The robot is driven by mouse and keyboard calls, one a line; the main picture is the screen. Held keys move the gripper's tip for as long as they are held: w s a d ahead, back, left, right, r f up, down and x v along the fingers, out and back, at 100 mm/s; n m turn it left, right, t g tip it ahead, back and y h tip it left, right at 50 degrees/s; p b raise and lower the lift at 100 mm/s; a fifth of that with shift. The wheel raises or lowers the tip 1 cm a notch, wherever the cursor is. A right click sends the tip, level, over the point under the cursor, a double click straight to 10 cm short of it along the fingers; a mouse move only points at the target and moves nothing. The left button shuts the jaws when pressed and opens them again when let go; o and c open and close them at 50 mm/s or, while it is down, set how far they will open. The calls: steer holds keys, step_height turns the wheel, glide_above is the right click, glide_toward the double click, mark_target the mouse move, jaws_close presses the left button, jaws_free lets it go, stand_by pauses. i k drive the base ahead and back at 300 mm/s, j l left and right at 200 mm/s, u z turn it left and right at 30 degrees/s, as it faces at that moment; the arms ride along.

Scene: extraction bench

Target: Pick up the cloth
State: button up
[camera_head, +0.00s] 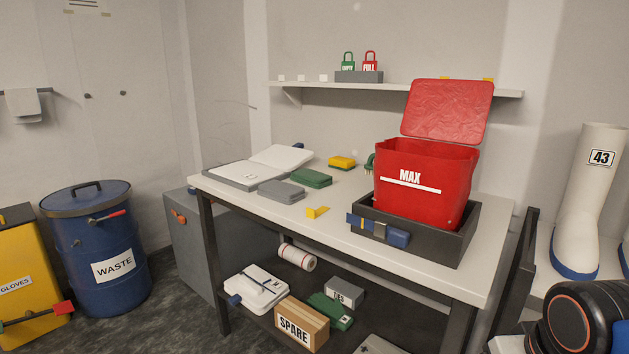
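Several things look like cloth. A grey folded pad (281,191) lies flat on the table, in front of the open book. A green folded pad (311,178) lies just behind and to the right of it, close beside it. A pale cloth (22,104) hangs over a rail on the wall at the far left. I cannot tell which one is the task's cloth. My gripper is not in view; only a dark part of my arm with an orange ring shows at the lower right, apart from all of these.
An open red box marked MAX (427,205) stands in a dark tray (465,233) on the table's right. A yellow wedge (317,212) lies near the front edge. The open book (240,173) is at left. A shelf (430,90) hangs above. A blue waste drum (85,260) stands at left.

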mark_target(312, 178)
steer(key=i+j, duration=0.15)
steer(key=j, duration=0.25)
steer(key=i+j, duration=0.1)
steer(key=j, duration=0.3)
steer(key=i+j, duration=0.15)
steer(key=j, duration=0.25)
